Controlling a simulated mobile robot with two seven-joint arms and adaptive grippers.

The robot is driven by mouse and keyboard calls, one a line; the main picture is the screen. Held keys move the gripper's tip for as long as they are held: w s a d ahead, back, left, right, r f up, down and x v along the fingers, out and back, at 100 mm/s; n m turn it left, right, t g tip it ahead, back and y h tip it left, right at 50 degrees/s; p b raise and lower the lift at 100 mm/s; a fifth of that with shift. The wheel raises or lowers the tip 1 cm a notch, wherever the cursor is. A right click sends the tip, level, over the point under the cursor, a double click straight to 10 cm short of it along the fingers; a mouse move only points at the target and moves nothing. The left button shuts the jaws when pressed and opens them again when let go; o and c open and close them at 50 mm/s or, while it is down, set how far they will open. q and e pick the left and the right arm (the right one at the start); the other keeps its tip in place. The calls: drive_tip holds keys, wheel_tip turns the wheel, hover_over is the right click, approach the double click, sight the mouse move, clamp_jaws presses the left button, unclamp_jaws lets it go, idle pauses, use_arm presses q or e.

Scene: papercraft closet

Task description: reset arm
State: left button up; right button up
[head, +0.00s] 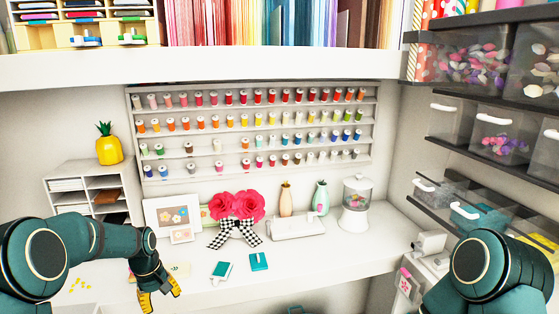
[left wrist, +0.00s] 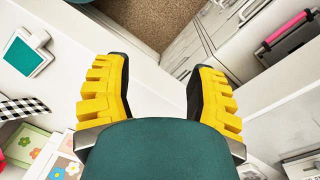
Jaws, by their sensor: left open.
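My left gripper (head: 160,298) is low in the head view, over the front of the white desk (head: 215,294). Its yellow ridged fingers point down and show apart in the left wrist view (left wrist: 160,65), with nothing between them. My left arm comes in from the lower left with its elbow bent. A link of my right arm shows at the lower right of the head view, but its gripper is out of the picture.
Two small teal things (head: 221,271) (head: 259,261) lie on the desk right of my left gripper. Clear drawers (head: 470,210) line the right wall. Brown floor (left wrist: 155,22) shows beyond the desk edge.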

use_arm(q)
drive_tip(key=s+d+f+m+h+b, duration=0.1)
drive_tip(key=s+d+f+m, duration=0.1)
drive_tip(key=s+d+f, duration=0.45)
drive_tip(key=s+d+f+m+h+b, duration=0.15)
drive_tip(key=s+d+f, duration=0.25)
drive_tip(key=d+f, duration=0.45)
drive_tip(key=s+d+f+m, duration=0.1)
drive_tip(key=s+d+f, duration=0.1)
drive_tip(key=s, duration=0.2)
drive_tip(key=s+d+f+m+t+b, duration=0.1)
drive_tip(key=s+d+f, duration=0.1)
drive_tip(key=s, duration=0.3)
drive_tip(key=s+d+f+m, duration=0.1)
drive_tip(key=s+d+f, duration=0.1)
drive_tip(key=s, duration=0.3)
drive_tip(key=shift+s+d+b, duration=0.15)
drive_tip(key=shift+d+b, duration=0.15)
drive_tip(key=shift+b, duration=0.05)
